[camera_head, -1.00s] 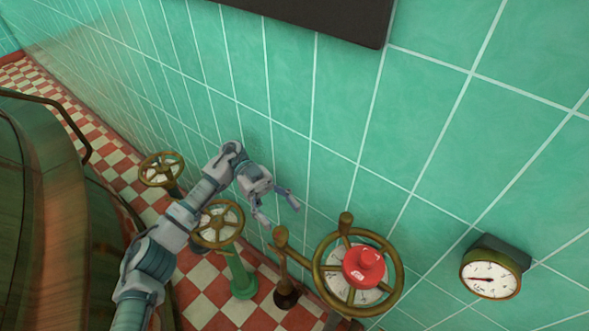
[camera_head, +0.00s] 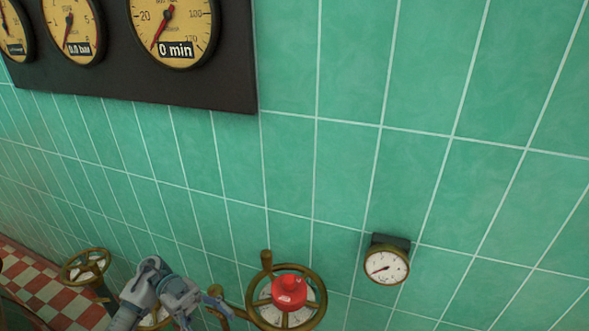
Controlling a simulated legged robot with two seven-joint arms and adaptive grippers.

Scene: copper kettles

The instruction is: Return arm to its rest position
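My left arm comes in at the bottom left, and its grey gripper (camera_head: 209,308) hangs near the tiled wall, left of a brass valve wheel (camera_head: 322,303) with a red knob (camera_head: 289,292) at its centre. The two fingers are spread apart with nothing between them. The gripper's lower part is close to the bottom edge of the picture. My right gripper is not in view.
Another brass wheel (camera_head: 85,264) stands at the far left, and one more is partly hidden behind my arm. A small round gauge (camera_head: 386,267) is on the wall at the right. A dark panel (camera_head: 180,100) with several dials hangs at the top left.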

